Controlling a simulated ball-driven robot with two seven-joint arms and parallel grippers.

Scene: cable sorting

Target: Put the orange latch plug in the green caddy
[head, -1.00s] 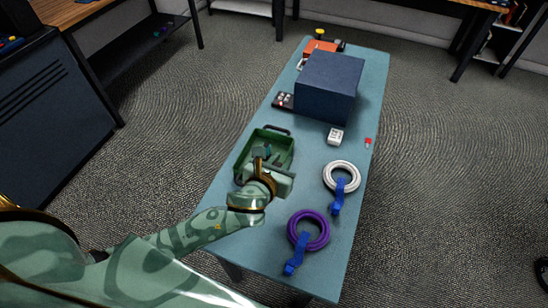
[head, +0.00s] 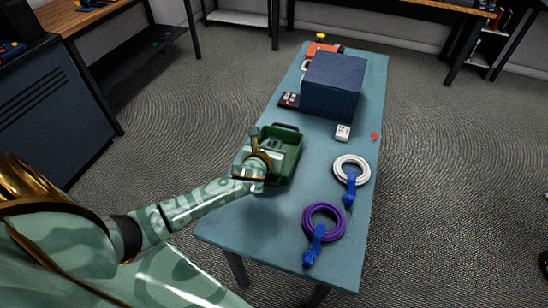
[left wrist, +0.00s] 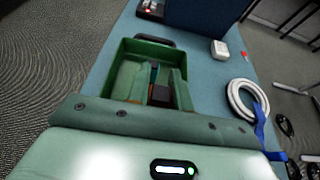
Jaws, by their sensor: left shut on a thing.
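The green caddy (head: 291,158) stands on the left side of the table, and it also shows in the left wrist view (left wrist: 128,52). My left gripper (head: 256,146) is at the caddy's near left side in the head view. In the left wrist view its fingers (left wrist: 154,82) reach over the caddy. The gripper is shut on a small part with a bit of orange, which I take for the orange latch plug (left wrist: 153,85). Most of it is hidden, and I cannot tell whether it touches the caddy. My right gripper is not in view.
A white cable coil (head: 340,164) and a purple cable coil (head: 310,218), each with a blue strap, lie on the right. A white block (head: 343,132) and a small red part (head: 375,136) lie beyond. A large dark blue box (head: 331,88) stands farther back.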

